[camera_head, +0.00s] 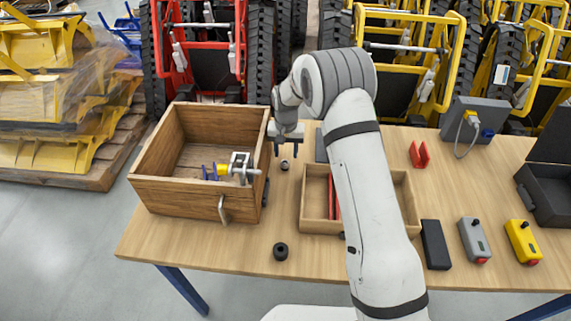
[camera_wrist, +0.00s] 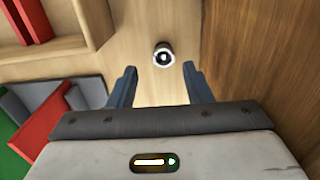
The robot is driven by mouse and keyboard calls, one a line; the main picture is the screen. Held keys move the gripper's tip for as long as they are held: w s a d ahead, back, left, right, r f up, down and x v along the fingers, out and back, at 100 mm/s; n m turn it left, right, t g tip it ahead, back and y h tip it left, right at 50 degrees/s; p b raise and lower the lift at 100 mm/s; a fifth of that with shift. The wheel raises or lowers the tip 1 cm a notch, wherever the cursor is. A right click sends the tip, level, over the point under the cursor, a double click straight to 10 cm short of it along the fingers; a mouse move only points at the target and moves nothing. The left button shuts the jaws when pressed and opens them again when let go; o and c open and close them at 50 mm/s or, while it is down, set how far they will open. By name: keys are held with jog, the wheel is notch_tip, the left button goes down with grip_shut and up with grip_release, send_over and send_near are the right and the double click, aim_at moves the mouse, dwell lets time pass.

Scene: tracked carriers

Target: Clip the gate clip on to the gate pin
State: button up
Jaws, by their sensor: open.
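My gripper (camera_head: 287,149) is open and empty, pointing down over the table just right of the wooden crate. A small dark round piece with a pale ringed top (camera_head: 285,165) stands on the table below it. In the wrist view this piece (camera_wrist: 163,56) lies ahead, between the open fingertips (camera_wrist: 159,68), and does not touch them. A second, black ring-like piece (camera_head: 280,251) lies near the table's front edge. A metal latch (camera_head: 223,209) is on the crate's front. I cannot tell which of these is the gate clip or the gate pin.
The wooden crate (camera_head: 172,192) holds a metal, yellow and blue device (camera_head: 240,167). A shallow wooden tray (camera_head: 313,196) with red pieces sits right of my gripper, partly behind my arm. Grey (camera_head: 474,240) and yellow (camera_head: 522,242) boxes stand at the right. The front left table is mostly clear.

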aim_at(286, 168)
jog(key=shift+f+p, duration=0.8)
jog(key=shift+f, duration=1.85)
jog(key=c, duration=0.9)
